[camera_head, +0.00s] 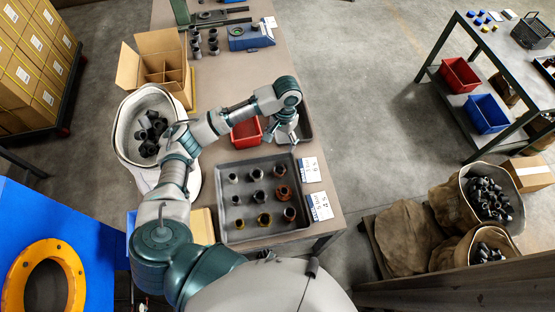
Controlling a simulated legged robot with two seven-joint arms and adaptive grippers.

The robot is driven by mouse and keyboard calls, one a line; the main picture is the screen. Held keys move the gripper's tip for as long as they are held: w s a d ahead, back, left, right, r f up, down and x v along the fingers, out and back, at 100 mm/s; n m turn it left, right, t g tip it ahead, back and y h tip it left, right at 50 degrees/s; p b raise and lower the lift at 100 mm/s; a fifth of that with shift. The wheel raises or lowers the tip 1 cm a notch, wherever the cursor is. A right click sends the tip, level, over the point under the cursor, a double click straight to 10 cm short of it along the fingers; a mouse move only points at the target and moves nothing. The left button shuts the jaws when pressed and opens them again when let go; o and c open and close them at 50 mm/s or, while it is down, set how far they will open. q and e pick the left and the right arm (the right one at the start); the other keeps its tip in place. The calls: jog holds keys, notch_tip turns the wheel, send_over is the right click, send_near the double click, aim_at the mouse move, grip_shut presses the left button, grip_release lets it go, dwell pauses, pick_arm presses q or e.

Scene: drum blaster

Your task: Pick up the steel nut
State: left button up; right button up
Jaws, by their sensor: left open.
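A grey tray (226,226) on the workbench holds several small ring- or nut-like parts in rows. Some look grey, such as one (256,174) in the back row; others look rusty (282,192) or brassy (264,219). I cannot tell for sure which is the steel nut. My left arm reaches over the bench from the lower left. My left gripper (287,138) is open and points down beyond the tray, over or beside a smaller dark tray (306,122). Any contents below the gripper are hidden. My right gripper is not in view.
A red bin (246,132) stands left of the gripper. A white bucket (124,130) of dark parts and an open cardboard box (128,66) are at the left. Two label cards (311,170) lie right of the tray. A blue tool (250,36) sits at the back.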

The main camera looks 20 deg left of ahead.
pick_arm(q)
send_over(281, 169)
notch_tip(281, 169, down, 4)
jog(key=f, duration=0.3)
jog(key=f+b, duration=0.1)
jog(key=s+f, duration=0.1)
jog(key=f, duration=0.1)
jog(key=shift+f, duration=0.35)
jog(key=shift+a+f, duration=0.25)
jog(key=shift+a, duration=0.05)
jog(key=f, duration=0.2)
jog(key=f+b, duration=0.1)
jog(key=f, duration=0.1)
jog(key=shift+s+d+f, duration=0.15)
jog(key=shift+s+f, duration=0.05)
jog(key=shift+f, duration=0.1)
jog(key=shift+d+f, duration=0.25)
jog(key=shift+d+r, duration=0.1)
jog(key=shift+d, duration=0.15)
jog(key=shift+c, duration=0.2)
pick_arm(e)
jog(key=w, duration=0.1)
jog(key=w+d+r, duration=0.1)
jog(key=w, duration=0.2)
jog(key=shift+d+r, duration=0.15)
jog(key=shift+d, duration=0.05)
